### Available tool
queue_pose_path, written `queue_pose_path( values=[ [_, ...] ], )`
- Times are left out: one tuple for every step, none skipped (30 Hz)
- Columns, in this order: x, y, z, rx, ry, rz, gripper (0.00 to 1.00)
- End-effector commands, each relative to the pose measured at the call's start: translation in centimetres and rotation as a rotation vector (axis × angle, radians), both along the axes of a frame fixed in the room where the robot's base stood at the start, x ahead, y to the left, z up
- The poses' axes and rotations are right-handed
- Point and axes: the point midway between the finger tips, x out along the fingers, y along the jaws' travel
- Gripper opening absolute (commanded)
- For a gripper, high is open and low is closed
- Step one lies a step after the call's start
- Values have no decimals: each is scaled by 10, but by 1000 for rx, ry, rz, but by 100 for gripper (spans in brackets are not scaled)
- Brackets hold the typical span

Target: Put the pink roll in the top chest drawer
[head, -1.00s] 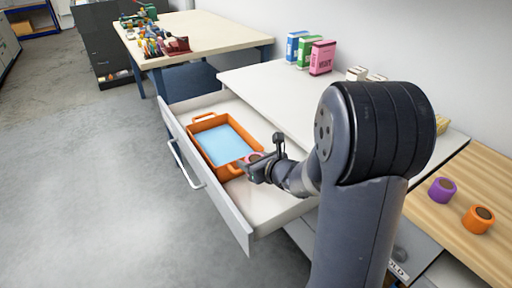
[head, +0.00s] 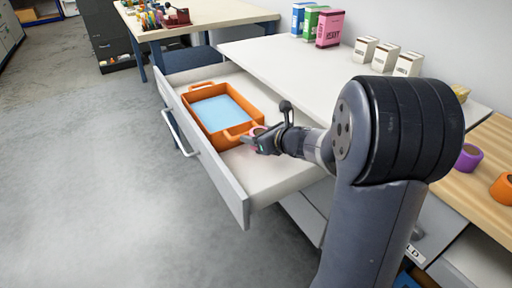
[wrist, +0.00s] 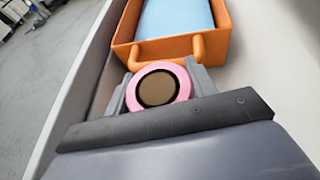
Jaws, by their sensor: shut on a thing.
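The pink roll (wrist: 185,75) is held between the two fingers of my gripper (wrist: 160,88) in the wrist view, its round brown-centred end facing the camera. In the head view my gripper (head: 257,142) is over the open top chest drawer (head: 240,180), near the handle end of an orange tray. The roll is mostly hidden by the gripper there, with a bit of pink showing. I cannot tell whether the roll touches the drawer floor.
The orange tray (head: 213,137) with a blue sheet fills the drawer's far part; the near part is bare. Boxes (head: 329,28) and white cartons (head: 365,49) stand on the chest top. A purple roll (head: 468,158) and an orange roll (head: 503,188) are on the wooden surface at right.

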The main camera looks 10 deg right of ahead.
Motion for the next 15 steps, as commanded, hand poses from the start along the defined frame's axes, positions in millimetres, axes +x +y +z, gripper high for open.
queue_pose_path(
  values=[
    [0, 0, -13, 3, 4, -1, 29],
    [0, 0, -19, 1, 3, 0, 29],
    [0, 0, -26, 2, 3, 0, 29],
    [0, 0, -31, 2, 2, 0, 29],
    [0, 0, -35, 2, 3, 1, 29],
    [0, 0, -40, 1, 2, 0, 29],
    [0, 0, -42, 2, 1, 0, 29],
    [0, 0, -43, 2, 1, 0, 29],
    [0, 0, -44, 2, 0, 1, 29],
    [0, 0, -44, 1, -1, 1, 29],
    [0, 0, -44, 1, -1, 1, 29],
    [0, 0, -43, 0, -1, 0, 29],
    [0, 0, -43, 0, -1, 0, 29],
    [0, 0, -43, 0, -1, 0, 29],
    [0, 0, -43, 0, -1, 0, 29]
  ],
)
